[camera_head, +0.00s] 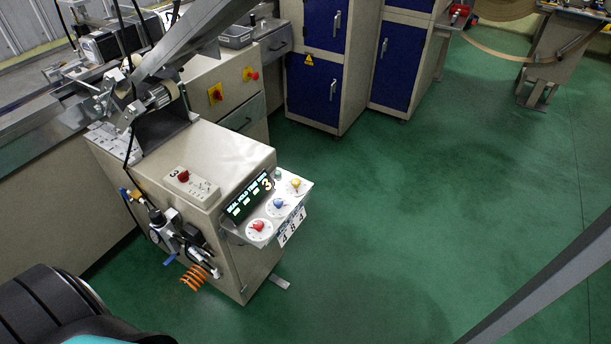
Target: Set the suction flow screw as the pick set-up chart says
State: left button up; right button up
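A control panel (276,212) juts from the front of a beige machine cabinet. It carries a red knob (258,226), a blue knob (279,204) and a yellow knob (296,183), each on a white dial. A dark display (247,199) with green-white text and a larger figure 3 stands behind them. A white card (292,227) with dark marks hangs at the panel's front edge; its marks are too small to read surely. I cannot tell which part is the suction flow screw, or pick out the set-up chart. Neither gripper shows.
A beige box with a red knob (184,176) sits on the cabinet top. Pneumatic fittings (165,224) and an orange coiled hose (194,277) stick out from its left side. Blue-doored cabinets (314,93) stand behind. The green floor (400,230) right of the panel is clear.

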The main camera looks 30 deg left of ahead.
aim_at(295, 182)
jog(key=i+l+u, duration=0.15)
jog(key=u, duration=0.3)
jog(key=i+l+u, duration=0.15)
jog(key=u, duration=0.3)
jog(key=l+u, duration=0.25)
jog(key=u, duration=0.2)
jog(key=i, duration=0.05)
